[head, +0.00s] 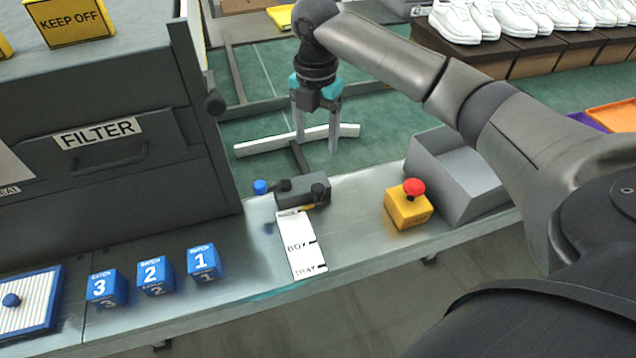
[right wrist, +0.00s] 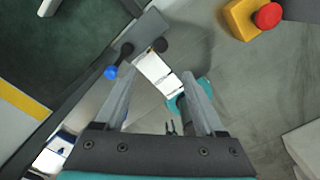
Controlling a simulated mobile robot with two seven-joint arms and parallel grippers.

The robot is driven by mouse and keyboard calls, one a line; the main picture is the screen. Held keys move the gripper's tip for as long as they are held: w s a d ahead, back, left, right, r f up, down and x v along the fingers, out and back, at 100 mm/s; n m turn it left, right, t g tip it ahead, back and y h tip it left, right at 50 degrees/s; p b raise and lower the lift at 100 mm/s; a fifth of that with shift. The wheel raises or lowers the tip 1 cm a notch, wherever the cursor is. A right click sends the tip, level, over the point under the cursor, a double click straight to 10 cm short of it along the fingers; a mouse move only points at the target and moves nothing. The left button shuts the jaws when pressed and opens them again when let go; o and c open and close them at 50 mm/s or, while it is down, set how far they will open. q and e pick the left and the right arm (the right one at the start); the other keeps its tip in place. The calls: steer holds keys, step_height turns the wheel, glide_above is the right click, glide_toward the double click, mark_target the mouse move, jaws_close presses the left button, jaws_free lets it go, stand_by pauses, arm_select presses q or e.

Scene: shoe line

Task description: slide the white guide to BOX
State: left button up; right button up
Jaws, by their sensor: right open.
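The white guide (head: 258,146) is a long white bar over the green surface behind the table, joined to a dark rod (head: 300,158) that runs toward a grey block (head: 312,188). A blue knob (head: 260,187) sticks out at the block's left; it also shows in the right wrist view (right wrist: 111,72). A white plate (head: 296,235) in front carries BOX, and TRAY nearer the front edge. A small yellow piece shows at the plate's far end. My right gripper (head: 315,138) is open, fingers down, and overlaps the guide in the picture; contact cannot be told. My left gripper is not in view.
A yellow block with a red button (head: 407,205) and a grey bin (head: 455,175) stand to the right. Several blue batch cubes (head: 152,277) stand left. A dark FILTER cabinet (head: 120,190) rises at the left. Table around the white plate is clear.

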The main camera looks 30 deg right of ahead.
steer(key=b, duration=0.4)
glide_toward(318, 187)
step_height(318, 187, down, 8)
steer(key=shift+f, duration=0.55)
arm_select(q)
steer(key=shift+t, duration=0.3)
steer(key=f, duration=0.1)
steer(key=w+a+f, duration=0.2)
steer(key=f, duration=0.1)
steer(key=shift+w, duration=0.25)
arm_select(e)
steer(key=c, duration=0.6)
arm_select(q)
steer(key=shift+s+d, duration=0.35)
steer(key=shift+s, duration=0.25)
arm_select(e)
jaws_close()
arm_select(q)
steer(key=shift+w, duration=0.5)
